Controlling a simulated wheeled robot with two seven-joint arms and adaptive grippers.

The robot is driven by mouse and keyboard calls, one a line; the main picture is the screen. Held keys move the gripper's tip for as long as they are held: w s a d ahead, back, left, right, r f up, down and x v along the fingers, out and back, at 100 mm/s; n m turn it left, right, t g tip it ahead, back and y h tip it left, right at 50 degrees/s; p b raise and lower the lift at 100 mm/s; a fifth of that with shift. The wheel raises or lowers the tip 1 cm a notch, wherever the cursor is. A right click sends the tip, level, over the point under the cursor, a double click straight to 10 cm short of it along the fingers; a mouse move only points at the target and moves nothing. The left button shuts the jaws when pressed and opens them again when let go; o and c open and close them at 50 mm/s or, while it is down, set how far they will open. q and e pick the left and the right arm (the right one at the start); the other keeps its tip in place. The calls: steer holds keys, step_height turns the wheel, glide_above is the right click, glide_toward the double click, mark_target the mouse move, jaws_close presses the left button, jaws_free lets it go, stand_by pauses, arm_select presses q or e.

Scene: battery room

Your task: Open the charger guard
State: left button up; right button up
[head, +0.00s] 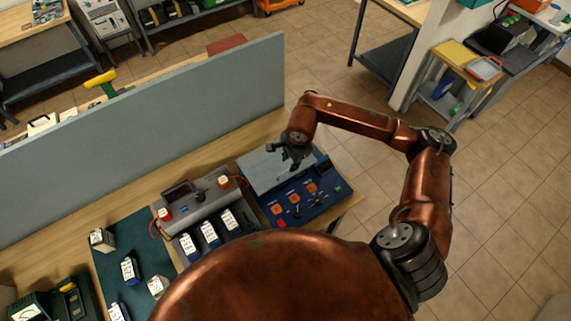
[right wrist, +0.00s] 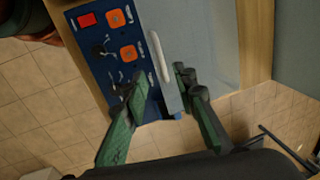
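The charger guard (head: 265,170) is a flat light-grey cover on the blue charger panel (head: 335,190), over its far part in the head view. In the right wrist view the guard (right wrist: 205,45) lies beside the orange-switch part of the panel, with a pale bar handle (right wrist: 160,57) along its edge. My right gripper (head: 290,155) is above the guard in the head view. In the right wrist view it (right wrist: 158,72) is open, with the handle's near end showing between its fingertips; I cannot tell whether they touch it. My left gripper is not in view.
A grey charger unit (head: 195,198) with several white-labelled batteries (head: 209,233) stands left of the panel. A teal mat (head: 110,262) holds more batteries. A tall grey partition (head: 160,120) runs behind the bench. Tiled floor lies open to the right.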

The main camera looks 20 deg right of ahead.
mark_target(287, 171)
steer(key=f, duration=0.2)
steer(key=w+f+p, duration=0.1)
steer(key=f, duration=0.2)
steer(key=f+p, duration=0.1)
steer(key=f, duration=0.1)
steer(key=shift+w+a+f, duration=0.15)
steer(key=shift+w+f, duration=0.1)
steer(key=shift+c, duration=0.2)
jaws_close()
